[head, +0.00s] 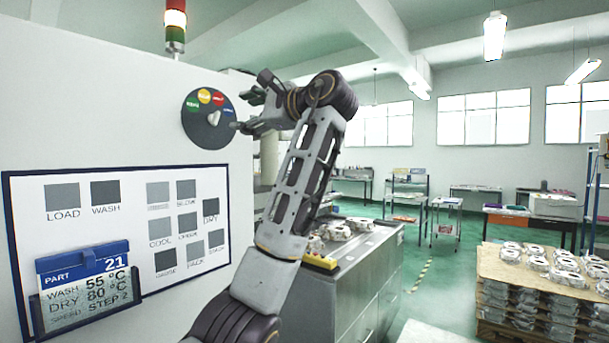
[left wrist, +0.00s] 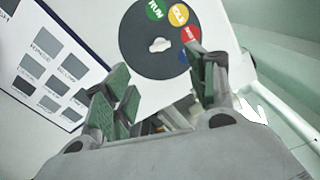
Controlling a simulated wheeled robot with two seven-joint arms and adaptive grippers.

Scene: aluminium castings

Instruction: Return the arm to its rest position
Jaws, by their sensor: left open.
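My left gripper (head: 246,112) is raised in front of the white machine panel, close to the round selector dial (head: 208,118). The dial is dark grey with green, yellow, red and blue spots and a pale knob in its middle. In the left wrist view my left gripper (left wrist: 160,95) has its two fingers wide apart with nothing between them. The dial (left wrist: 150,62) lies beyond the fingertips there, with its knob (left wrist: 159,45) clear of both fingers. My left arm reaches up across the middle of the head view. My right gripper is in neither view.
A board of grey buttons (head: 118,235) and a blue part card (head: 84,272) are on the panel. A metal cabinet (head: 372,262) with castings on top stands behind my arm. A pallet of stacked castings (head: 540,290) stands at the right. Green floor between them is open.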

